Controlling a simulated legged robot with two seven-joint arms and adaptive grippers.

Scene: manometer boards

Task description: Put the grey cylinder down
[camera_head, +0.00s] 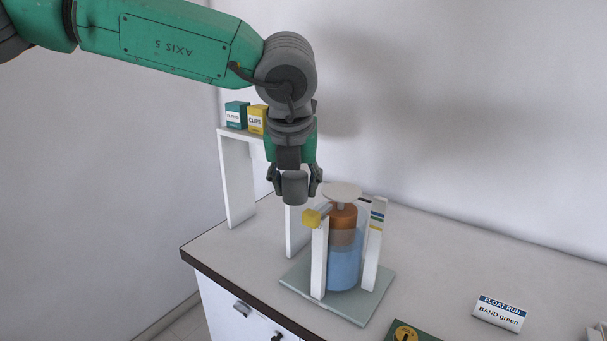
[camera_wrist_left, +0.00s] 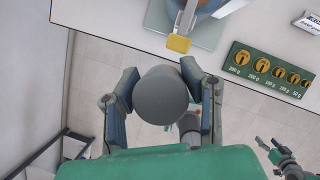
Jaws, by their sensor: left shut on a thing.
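The grey cylinder (camera_head: 294,190) hangs upright in my left gripper (camera_head: 294,178), whose fingers close on its sides. In the wrist view the round grey cylinder end (camera_wrist_left: 161,95) sits between the fingers. In the head view it appears just up and left of a white disc (camera_head: 342,188), which tops an orange-brown piston (camera_head: 342,222) in a clear vessel with blue liquid (camera_head: 344,266). The depth between cylinder and disc is hard to tell. A yellow block (camera_head: 312,217) is by the left post. My right gripper (camera_wrist_left: 283,155) is small at the wrist view's lower right; its opening is unclear.
The vessel stands between white posts on a grey plate (camera_head: 358,311); the right post has coloured bands (camera_head: 377,216). A sign (camera_head: 499,313) reads "FLOAT RUN, BAND green". A green board (camera_wrist_left: 268,68) holds several brass weights. A white shelf (camera_head: 237,180) carries boxes. The right tabletop has free room.

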